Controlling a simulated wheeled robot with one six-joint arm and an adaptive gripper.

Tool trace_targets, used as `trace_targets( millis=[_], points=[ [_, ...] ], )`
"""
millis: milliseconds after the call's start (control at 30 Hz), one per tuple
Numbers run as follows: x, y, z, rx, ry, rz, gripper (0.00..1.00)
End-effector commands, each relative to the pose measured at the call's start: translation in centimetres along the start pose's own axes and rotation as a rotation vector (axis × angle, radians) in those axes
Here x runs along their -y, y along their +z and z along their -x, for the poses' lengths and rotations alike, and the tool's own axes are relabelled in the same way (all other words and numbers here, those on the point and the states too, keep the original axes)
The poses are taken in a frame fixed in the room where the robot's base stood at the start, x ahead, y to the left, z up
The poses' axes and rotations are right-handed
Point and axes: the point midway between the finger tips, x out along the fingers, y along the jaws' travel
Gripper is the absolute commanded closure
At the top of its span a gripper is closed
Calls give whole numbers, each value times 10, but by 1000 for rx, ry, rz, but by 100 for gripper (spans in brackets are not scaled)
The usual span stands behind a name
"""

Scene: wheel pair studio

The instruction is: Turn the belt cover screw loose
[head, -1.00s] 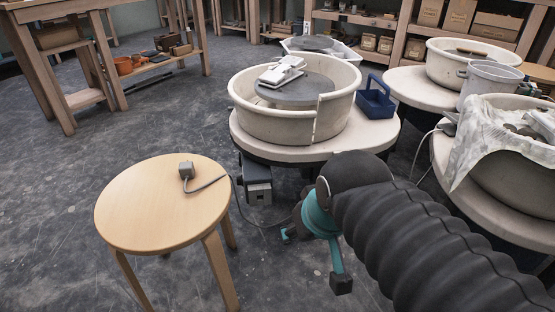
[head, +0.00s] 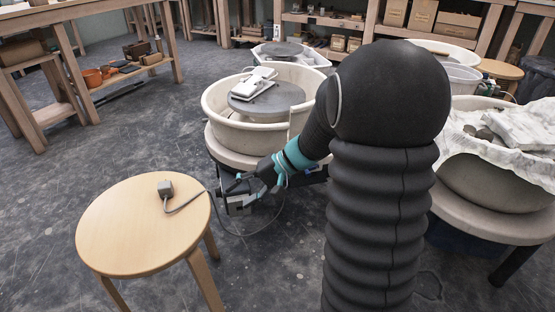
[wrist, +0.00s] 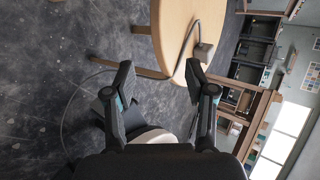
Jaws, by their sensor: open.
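My gripper (head: 236,188) is open and empty at the left side of the nearest pottery wheel (head: 222,152), by the dark and grey housing (head: 238,206) under its table. The fingers cover part of this housing. In the wrist view, the open fingers (wrist: 160,74) spread towards the stool, and a dark shape and a pale rounded part lie behind and between them, too cut off to name. No belt cover screw can be made out in either view.
A round wooden stool (head: 140,225) stands left of the gripper, with a grey plug (head: 165,188) on it whose cable runs to the wheel. A white pedal (head: 258,80) lies on the wheel head. A cloth-draped wheel (head: 500,180) stands right. The floor at left is clear.

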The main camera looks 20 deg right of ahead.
Motion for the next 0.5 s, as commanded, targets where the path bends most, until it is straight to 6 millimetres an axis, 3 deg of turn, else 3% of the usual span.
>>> trace_targets(
  millis=[267,500],
  points=[
    [-40,-88,2,-110,-279,-138,45],
    [-103,-158,11,-287,-488,-236,45]
  ],
)
